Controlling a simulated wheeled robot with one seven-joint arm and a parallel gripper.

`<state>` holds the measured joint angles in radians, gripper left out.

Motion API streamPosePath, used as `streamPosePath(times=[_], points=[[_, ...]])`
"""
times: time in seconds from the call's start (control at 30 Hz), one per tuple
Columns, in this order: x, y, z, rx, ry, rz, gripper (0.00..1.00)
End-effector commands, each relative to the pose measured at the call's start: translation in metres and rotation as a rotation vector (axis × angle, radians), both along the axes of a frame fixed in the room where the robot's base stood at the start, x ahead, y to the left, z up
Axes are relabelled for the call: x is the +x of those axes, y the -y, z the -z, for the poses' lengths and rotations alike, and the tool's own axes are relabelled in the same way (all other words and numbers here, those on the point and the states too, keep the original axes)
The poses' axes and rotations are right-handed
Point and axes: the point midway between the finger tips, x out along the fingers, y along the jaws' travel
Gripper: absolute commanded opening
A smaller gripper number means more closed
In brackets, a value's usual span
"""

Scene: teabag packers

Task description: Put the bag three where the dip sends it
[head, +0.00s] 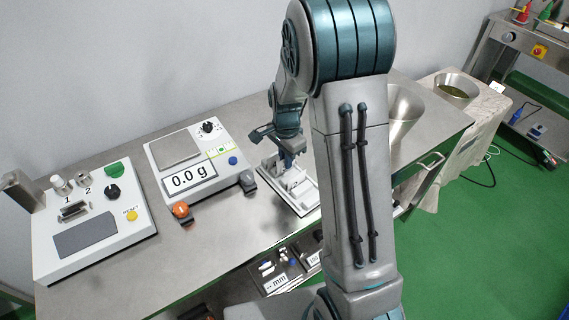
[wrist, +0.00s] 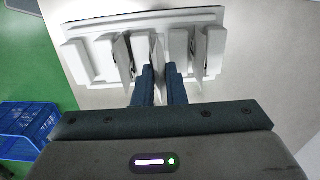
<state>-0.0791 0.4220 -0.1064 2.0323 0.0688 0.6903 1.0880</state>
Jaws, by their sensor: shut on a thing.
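A white slotted rack (head: 306,199) stands on the steel table, partly hidden behind my arm; it also shows in the wrist view (wrist: 80,59). Several thin pale bags stand upright between its white blocks. My gripper (wrist: 160,72) is at the rack, with its fingers shut on one thin bag (wrist: 158,56) near the rack's middle. The bag's lower part is hidden, so I cannot tell whether it touches the rack floor. Another bag (wrist: 123,56) stands left of it, and one (wrist: 200,50) stands to its right. In the head view my gripper (head: 288,163) is partly hidden.
A scale (head: 175,150) reads 0.0 g left of the rack. A white device (head: 85,240) with slots marked 1 and 2 and a RESET button stands further left. Small dark trays (head: 275,285) lie at the front edge. A steel funnel (head: 402,110) is right of my arm.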

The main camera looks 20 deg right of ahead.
Motion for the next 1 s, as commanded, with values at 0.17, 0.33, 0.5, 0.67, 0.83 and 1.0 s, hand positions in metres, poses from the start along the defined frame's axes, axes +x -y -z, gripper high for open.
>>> streamPosePath(times=[0.17,0.33,0.5,0.67,0.83,1.0], points=[[-0.001,0.000,0.024,0.000,-0.003,0.000,0.00],[0.000,0.000,0.027,0.000,0.000,-0.001,0.00],[0.000,0.000,0.029,0.000,0.000,-0.001,0.00],[0.000,0.000,0.031,0.000,0.000,-0.001,0.25],[0.000,0.000,0.031,0.000,0.000,-0.001,0.33],[0.000,0.000,0.029,0.000,0.000,-0.001,0.33]])
